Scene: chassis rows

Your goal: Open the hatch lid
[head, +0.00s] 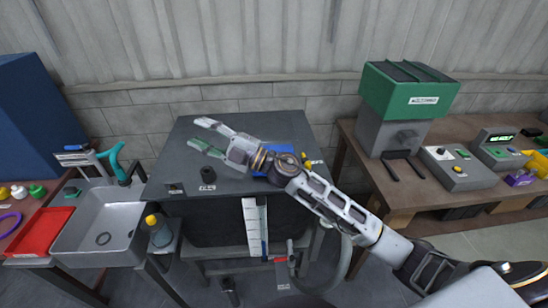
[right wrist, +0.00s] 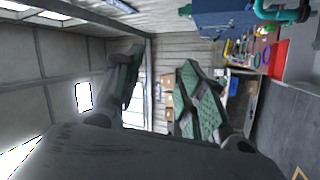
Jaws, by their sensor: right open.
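A dark grey cabinet with a flat top (head: 225,135) stands in the middle of the head view. The top lies flat and appears to be the closed hatch lid; I cannot make out its hinge or seam. A short black knob (head: 208,176) stands near its front edge. My right gripper (head: 200,134) is over the back left part of the top, open and empty, pointing left. Its green-padded fingers also show spread in the right wrist view (right wrist: 160,75). My right forearm hides part of the top's right side. My left gripper is not in view.
A sink (head: 103,240) with a teal tap and a red tray (head: 42,232) are at the left. A blue patch (head: 288,147) lies partly behind my right arm. A green-topped machine (head: 408,92) and control boxes stand on the right bench.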

